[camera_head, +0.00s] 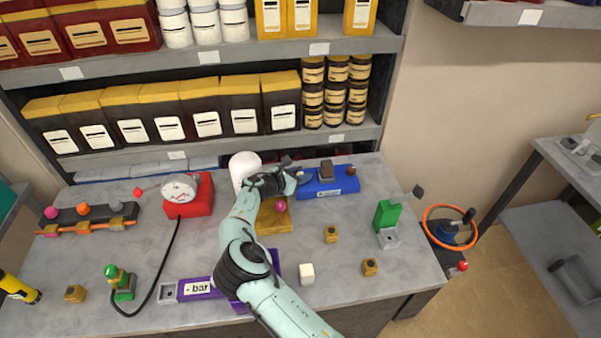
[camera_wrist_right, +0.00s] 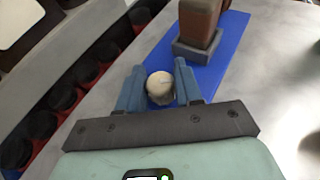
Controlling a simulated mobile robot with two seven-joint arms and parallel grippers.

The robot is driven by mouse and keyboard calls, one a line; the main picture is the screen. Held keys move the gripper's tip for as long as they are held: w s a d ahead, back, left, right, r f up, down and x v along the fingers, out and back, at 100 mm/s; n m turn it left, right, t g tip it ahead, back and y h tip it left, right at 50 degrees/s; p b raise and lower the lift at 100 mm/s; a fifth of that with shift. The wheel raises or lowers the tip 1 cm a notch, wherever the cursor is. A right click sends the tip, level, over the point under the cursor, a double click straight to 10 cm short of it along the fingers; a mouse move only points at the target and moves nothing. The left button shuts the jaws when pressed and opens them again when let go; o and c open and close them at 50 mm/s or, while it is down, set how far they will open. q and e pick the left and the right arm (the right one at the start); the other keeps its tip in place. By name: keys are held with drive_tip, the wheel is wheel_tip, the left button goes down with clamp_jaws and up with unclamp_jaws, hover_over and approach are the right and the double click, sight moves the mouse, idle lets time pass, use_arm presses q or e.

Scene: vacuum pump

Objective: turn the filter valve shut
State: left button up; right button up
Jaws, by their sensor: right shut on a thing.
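My right arm reaches from the bottom of the head view to the left end of a blue base (camera_head: 325,189) at the back of the table. The right gripper (camera_head: 299,176) is there; its fingers also show in the wrist view (camera_wrist_right: 159,88). They are closed around a round pale knob (camera_wrist_right: 160,86) at the end of the blue base (camera_wrist_right: 220,58). A brown block (camera_head: 326,170) stands upright in a grey holder on this base, beyond the fingers. The label on the base is too small to read. The left gripper is not in view.
Left of the hand stand a white cylinder (camera_head: 241,166) and a yellow base (camera_head: 273,222). A gauge (camera_head: 180,188) on a red base stands further left, with a black cable. A green block (camera_head: 387,214) stands at right. Loaded shelves rise close behind the table.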

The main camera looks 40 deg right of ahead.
drive_tip(key=o, duration=1)
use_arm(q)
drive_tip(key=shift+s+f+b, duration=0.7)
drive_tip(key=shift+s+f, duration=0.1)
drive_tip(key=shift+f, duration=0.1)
use_arm(e)
drive_tip(key=v, duration=1.3)
drive_tip(key=shift+a, duration=0.25)
drive_tip(key=shift+c, duration=0.2)
